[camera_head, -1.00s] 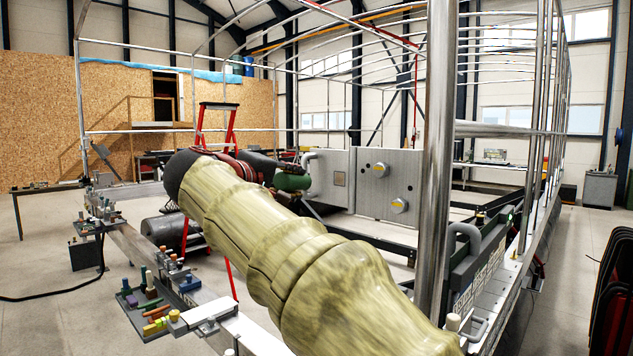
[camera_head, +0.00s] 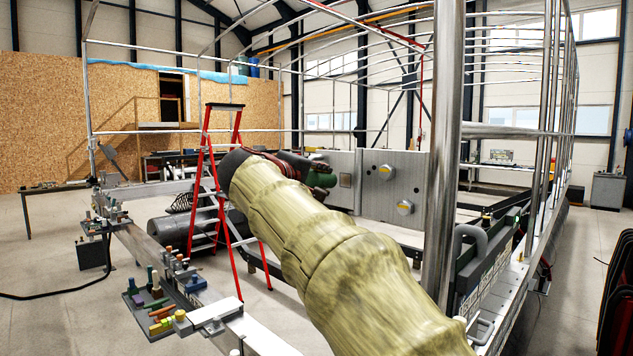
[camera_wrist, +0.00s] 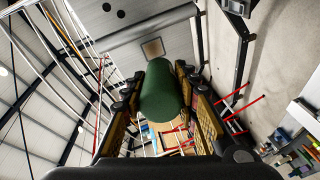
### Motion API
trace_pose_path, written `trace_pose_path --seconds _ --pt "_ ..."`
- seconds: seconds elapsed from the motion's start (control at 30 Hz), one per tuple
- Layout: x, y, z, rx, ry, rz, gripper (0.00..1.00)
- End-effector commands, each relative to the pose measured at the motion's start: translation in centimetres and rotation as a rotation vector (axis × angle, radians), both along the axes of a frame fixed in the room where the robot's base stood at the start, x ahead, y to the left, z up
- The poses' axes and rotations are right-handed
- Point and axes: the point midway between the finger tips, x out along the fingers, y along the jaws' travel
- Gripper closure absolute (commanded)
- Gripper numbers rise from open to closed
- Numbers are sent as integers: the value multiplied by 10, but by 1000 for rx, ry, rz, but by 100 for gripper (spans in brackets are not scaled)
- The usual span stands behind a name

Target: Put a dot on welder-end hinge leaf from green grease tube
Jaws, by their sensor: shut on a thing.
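The green grease tube (camera_wrist: 163,95) is a dark green cylinder between the two fingers of my gripper (camera_wrist: 156,82) in the wrist view. My gripper is shut on it, and the tube points away from the wrist. In the head view my gripper (camera_head: 298,165) is small and dark at the far end of my arm, with the green tube (camera_head: 321,178) at its right side, in front of a grey panel. I cannot pick out the welder-end hinge leaf with certainty in either view. My arm hides part of the frame behind it.
A red ladder (camera_head: 211,190) stands left of my arm. A tray of small coloured parts (camera_head: 157,312) sits by the near rail. A steel post (camera_head: 443,170) rises close on the right.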

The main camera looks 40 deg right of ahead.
Motion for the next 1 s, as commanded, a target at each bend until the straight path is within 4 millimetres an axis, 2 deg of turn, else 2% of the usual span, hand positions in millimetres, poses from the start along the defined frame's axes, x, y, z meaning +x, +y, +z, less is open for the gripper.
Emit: trace_pose_path --seconds 1.0 --pt "1 -7 1 0 -1 1 95"
